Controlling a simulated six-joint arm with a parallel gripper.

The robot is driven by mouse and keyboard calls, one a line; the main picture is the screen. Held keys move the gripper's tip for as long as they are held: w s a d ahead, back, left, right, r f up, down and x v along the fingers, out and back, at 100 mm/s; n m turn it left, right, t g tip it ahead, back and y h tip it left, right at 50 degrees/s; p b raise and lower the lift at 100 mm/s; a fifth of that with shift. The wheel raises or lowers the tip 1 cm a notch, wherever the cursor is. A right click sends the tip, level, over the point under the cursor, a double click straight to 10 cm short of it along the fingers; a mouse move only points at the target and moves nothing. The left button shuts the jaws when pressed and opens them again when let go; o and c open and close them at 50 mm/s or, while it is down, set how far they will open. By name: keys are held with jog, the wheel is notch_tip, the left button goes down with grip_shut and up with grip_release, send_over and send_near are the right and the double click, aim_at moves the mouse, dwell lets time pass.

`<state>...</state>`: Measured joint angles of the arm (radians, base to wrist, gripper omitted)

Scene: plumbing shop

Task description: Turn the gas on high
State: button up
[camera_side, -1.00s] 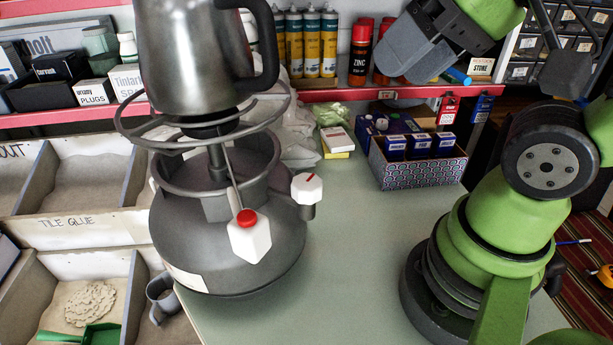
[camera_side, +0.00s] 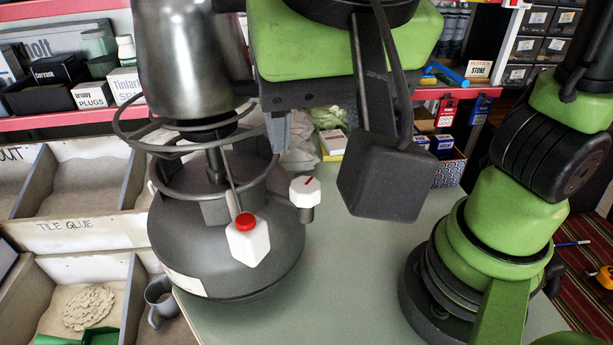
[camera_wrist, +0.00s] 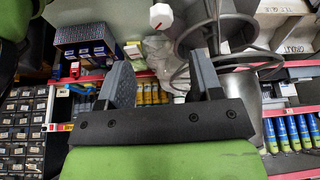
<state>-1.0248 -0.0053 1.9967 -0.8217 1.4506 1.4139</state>
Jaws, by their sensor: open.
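A grey gas bottle (camera_side: 190,255) with a burner ring stands at the bench edge, a steel kettle (camera_side: 185,60) on top. A white faceted knob (camera_side: 305,190) with a red mark sticks out from its right side; it also shows at the top of the wrist view (camera_wrist: 161,16). A white box with a red button (camera_side: 248,240) is on the bottle's front. My gripper (camera_side: 283,130) is above the knob, beside the bottle and apart from the knob. In the wrist view its jaws (camera_wrist: 163,78) are spread and empty. My arm partly hides the gripper in the side view.
A patterned box with blue packets (camera_side: 450,165) stands behind on the bench. A red-edged shelf (camera_wrist: 285,108) with tubes runs behind. Sand-filled bins (camera_side: 85,235) and a grey mug (camera_side: 160,298) are at left. The front bench is clear.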

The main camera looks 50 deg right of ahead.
aim_at(306, 185)
jog(key=x, duration=1)
jog(key=shift+a, duration=0.15)
jog(key=shift+r, duration=0.1)
jog(key=c, duration=0.9)
